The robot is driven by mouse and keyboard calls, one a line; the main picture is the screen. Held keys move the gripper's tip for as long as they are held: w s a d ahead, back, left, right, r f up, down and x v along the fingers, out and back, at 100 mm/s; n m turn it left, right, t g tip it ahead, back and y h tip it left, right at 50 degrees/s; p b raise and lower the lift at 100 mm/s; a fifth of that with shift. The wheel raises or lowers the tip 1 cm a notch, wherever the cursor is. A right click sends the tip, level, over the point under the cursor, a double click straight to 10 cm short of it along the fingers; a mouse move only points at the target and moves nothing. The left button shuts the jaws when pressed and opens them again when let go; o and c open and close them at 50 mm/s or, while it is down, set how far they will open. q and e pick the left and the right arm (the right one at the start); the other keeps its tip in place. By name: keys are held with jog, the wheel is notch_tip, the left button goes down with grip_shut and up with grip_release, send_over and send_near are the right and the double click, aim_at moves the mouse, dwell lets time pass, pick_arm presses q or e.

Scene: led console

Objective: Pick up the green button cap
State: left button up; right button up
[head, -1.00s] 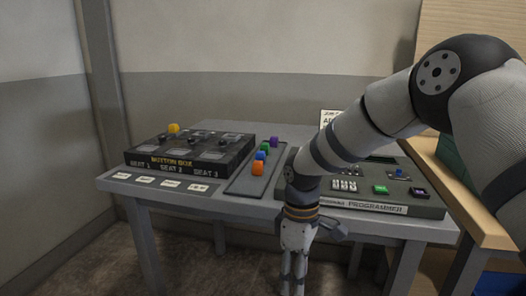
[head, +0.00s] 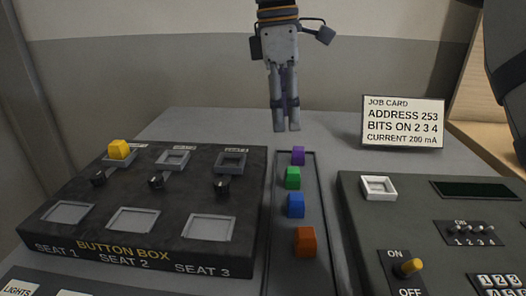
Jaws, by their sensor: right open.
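The green button cap (head: 293,178) sits on a narrow dark tray (head: 318,222) between the button box and the programmer. It stands in a row between a purple cap (head: 298,156) and a blue cap (head: 296,205), with an orange cap (head: 305,242) nearest me. My right gripper (head: 287,128) points straight down above the far end of the row, apart from the caps. It is open and empty, with its fingers fairly close together. My left gripper is not in view.
The black button box (head: 160,260) is on the left, with a yellow cap (head: 119,150) in its far-left seat. The programmer (head: 365,225) is on the right. A job card (head: 402,122) stands behind it. The table's back middle is clear.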

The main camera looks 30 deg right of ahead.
send_over(293, 170)
jog(key=f, duration=0.5)
jog(key=shift+w+a+p, duration=0.2)
jog(key=shift+p, duration=0.1)
jog(key=f, duration=0.6)
jog(key=shift+s+d+f, duration=0.15)
jog(key=shift+s+f, duration=0.05)
jog(key=shift+f, duration=0.1)
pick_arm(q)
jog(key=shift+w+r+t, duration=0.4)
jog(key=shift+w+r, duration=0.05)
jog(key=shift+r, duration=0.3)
pick_arm(e)
jog(key=c, duration=1.1)
